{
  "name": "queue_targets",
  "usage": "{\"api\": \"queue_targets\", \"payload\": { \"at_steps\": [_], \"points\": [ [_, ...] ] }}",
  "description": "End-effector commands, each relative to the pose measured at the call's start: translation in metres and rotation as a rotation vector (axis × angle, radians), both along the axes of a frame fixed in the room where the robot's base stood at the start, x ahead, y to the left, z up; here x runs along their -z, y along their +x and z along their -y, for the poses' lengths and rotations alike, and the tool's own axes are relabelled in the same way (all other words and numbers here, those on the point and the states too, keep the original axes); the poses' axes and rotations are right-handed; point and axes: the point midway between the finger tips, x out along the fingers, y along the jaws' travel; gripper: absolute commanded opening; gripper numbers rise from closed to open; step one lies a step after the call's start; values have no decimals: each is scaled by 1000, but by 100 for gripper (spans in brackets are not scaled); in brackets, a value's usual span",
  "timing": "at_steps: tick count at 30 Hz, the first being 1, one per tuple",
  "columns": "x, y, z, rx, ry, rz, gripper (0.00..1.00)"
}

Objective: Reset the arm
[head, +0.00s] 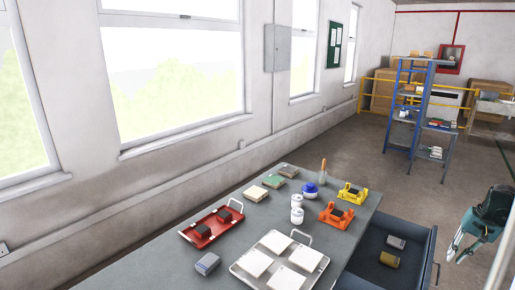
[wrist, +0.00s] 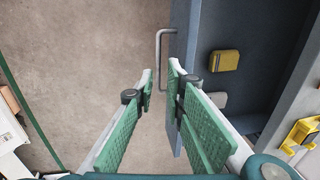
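My gripper (head: 462,248) hangs at the right edge of the head view, to the right of the open drawer (head: 365,278). In the wrist view my gripper (wrist: 160,72) has its two green-padded fingers apart with bare floor showing between them, and it holds nothing. I cannot tell how near the fingers are to the drawer front. A yellow item (wrist: 224,61) and a grey item (head: 396,242) lie inside the drawer.
The workbench (head: 150,262) carries a red tray (head: 184,236), a metal tray with white tiles (head: 240,268), white jars (head: 297,207) and orange (head: 336,216) and yellow (head: 352,194) holders. A blue shelf rack (head: 395,115) stands behind. Open floor (wrist: 75,60) lies left of my gripper.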

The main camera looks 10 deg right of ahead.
Motion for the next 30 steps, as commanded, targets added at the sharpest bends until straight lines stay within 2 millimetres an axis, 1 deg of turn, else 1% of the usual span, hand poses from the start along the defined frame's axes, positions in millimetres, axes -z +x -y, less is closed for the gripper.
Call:
{"api": "queue_targets", "payload": {
  "at_steps": [5,8,11,18,23,24,30],
  "points": [
    [-12,7,-17,-16,-12,5,13],
    [-24,12,-34,-30,-24,11,13],
    [-38,19,-55,-49,-38,18,13],
    [-75,31,-114,-101,-82,40,13],
    [-97,35,-154,-135,-110,57,13],
    [-102,35,-164,-144,-115,61,13],
    [-126,36,-214,-188,-148,85,13]
  ]
}}
